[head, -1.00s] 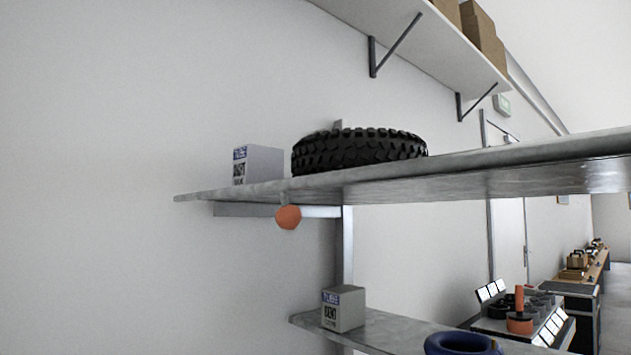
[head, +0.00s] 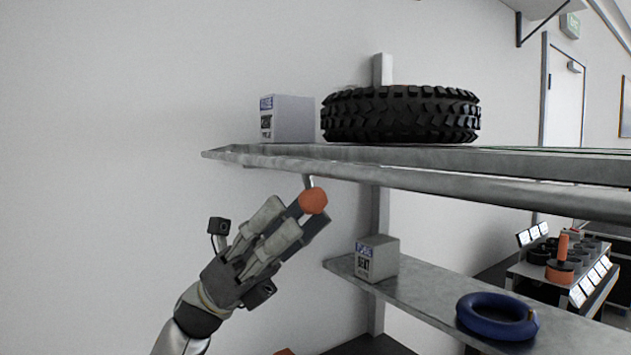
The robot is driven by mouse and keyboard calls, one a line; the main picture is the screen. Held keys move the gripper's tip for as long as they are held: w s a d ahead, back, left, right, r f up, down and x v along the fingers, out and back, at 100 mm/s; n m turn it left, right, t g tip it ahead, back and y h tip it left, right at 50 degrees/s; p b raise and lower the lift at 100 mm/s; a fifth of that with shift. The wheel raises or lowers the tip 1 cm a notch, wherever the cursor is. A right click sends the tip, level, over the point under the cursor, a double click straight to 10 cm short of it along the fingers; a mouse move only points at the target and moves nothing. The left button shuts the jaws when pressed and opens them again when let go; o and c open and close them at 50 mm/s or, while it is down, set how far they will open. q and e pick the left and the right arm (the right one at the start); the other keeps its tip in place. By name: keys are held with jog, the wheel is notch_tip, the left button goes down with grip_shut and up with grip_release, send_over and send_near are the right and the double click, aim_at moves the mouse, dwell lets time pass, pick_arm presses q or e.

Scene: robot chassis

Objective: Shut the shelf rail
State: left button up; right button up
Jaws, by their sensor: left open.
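The shelf rail (head: 420,181) is a grey metal bar along the front of the upper shelf, running from the left end toward the right edge. A round orange knob (head: 314,200) hangs below it on a short stem. My left gripper (head: 298,222) comes up from the lower left with its fingers at the knob. Its jaws are open, and part of the far finger shows behind and below the knob. I cannot tell whether a finger touches the knob. My right gripper is not in view.
On the upper shelf (head: 520,163) stand a tube box (head: 287,119) and a black tyre (head: 400,115). The lower shelf (head: 430,291) holds another box (head: 376,258) and a blue ring (head: 497,316). A grey upright (head: 377,213) stands behind. The wall side at left is free.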

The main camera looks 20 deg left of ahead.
aim_at(302, 210)
pick_arm(q)
jog(key=shift+p+x, duration=0.6)
jog(key=shift+x, duration=1.55)
jog(key=shift+c, duration=0.4)
jog(key=shift+s+a, duration=0.15)
jog(key=c, duration=0.7)
grip_shut()
